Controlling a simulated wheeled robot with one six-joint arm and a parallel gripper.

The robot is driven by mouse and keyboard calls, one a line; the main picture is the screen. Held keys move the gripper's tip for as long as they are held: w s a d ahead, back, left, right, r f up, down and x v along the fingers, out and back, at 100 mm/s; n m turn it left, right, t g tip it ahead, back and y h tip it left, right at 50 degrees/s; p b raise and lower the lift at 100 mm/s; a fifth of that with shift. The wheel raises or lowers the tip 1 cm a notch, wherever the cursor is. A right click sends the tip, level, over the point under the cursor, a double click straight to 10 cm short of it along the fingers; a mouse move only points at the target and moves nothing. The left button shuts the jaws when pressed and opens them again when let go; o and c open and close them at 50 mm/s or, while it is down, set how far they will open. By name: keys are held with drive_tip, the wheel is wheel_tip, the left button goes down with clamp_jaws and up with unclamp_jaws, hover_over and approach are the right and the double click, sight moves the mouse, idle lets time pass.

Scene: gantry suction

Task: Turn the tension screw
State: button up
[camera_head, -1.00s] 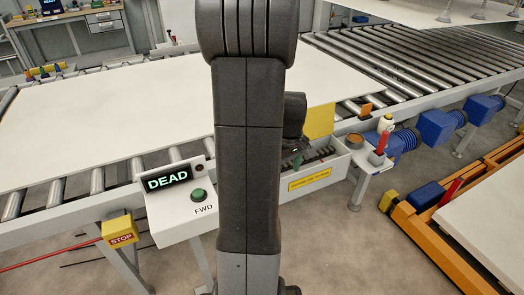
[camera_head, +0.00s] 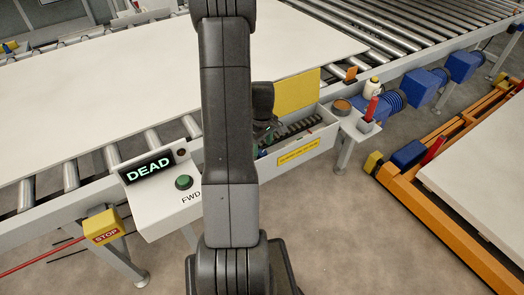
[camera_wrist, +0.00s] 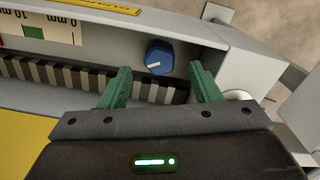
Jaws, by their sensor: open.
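The tension screw appears as a blue knob (camera_wrist: 160,57) with a white pointer mark, set at the inner wall of a light grey open box. In the wrist view my gripper (camera_wrist: 160,79) is open, its two green fingers apart. The knob shows between and slightly beyond the fingertips, with a gap on each side; I see no contact. A scale plate (camera_wrist: 45,27) marked 0 and 10 mm with a green patch lies left of the knob. In the head view the box (camera_head: 325,137) is partly hidden by my arm, and the knob cannot be made out.
A dark-and-pale ribbed strip (camera_wrist: 50,77) runs along the box under my fingers. A raised yellow lid (camera_head: 297,92) stands behind the box. A control panel with a "DEAD" display (camera_head: 150,167) and green button (camera_head: 184,182) is at left. A red-handled tool (camera_head: 371,110) stands right.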

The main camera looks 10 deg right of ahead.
sight(262, 152)
drive_tip(key=shift+f, duration=2)
drive_tip(key=c, duration=1)
